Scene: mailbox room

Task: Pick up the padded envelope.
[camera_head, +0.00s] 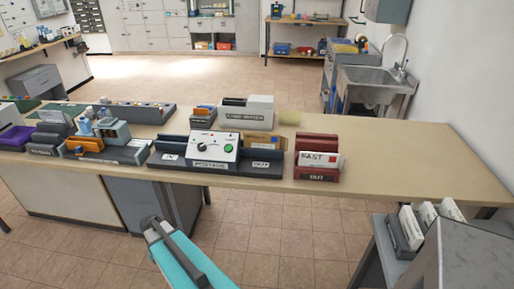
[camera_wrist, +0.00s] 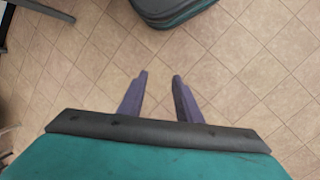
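A tan-orange envelope (camera_head: 262,142) stands in the dark slot marked OUT, at the right of the postage unit on the long counter. It looks like the padded envelope, but its padding is too small to make out. Its lower part is hidden by the slot's front wall. My gripper (camera_wrist: 160,76) shows in the wrist view with its two fingers apart and nothing between them, over the tiled floor. In the head view my teal arm is at the bottom, in front of the counter and well short of the envelope.
The postage unit (camera_head: 213,147) stands left of the envelope. A red holder (camera_head: 317,174) with a white FAST item stands to its right. The counter (camera_head: 400,155) is clear further right. A grey stand (camera_head: 480,255) with white envelopes is at the lower right.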

